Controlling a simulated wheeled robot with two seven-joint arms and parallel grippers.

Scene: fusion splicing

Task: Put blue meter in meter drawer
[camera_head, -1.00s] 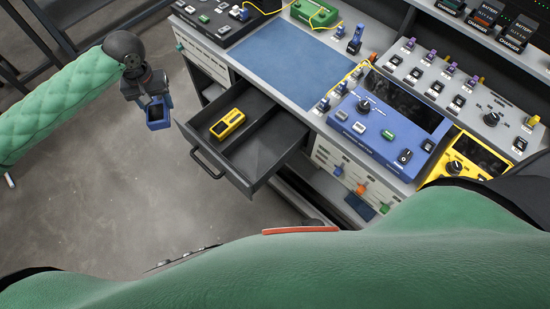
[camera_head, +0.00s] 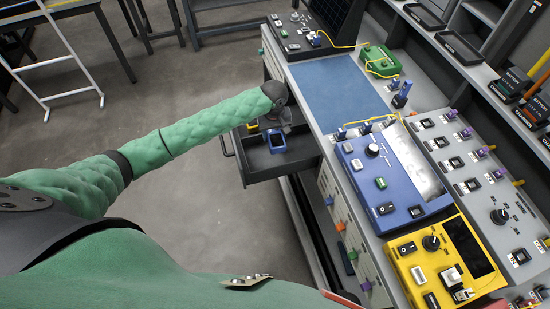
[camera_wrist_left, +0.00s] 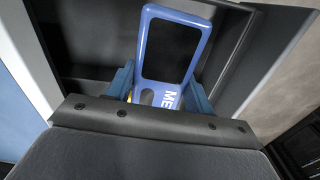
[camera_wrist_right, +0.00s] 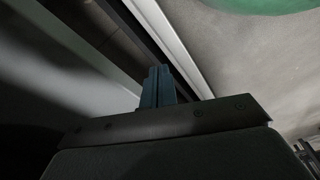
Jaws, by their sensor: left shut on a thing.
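The blue meter (camera_head: 277,142) is held by my left gripper (camera_head: 273,128) over the open drawer (camera_head: 262,172), in the head view. In the left wrist view the blue meter (camera_wrist_left: 195,52) is between the two fingers of my left gripper (camera_wrist_left: 160,90), with its dark screen facing the camera and part of its lettering showing. The drawer's dark inside (camera_wrist_left: 85,50) lies behind it. I cannot tell whether the meter touches the drawer floor. My right gripper (camera_wrist_right: 158,86) shows only in the right wrist view; its fingers are together and empty.
A bit of yellow (camera_head: 252,127) shows in the drawer beside my left arm, mostly hidden. The workbench carries a blue mat (camera_head: 340,90), a blue device (camera_head: 400,175) and a yellow device (camera_head: 440,265). The floor (camera_head: 180,215) left of the drawer is clear.

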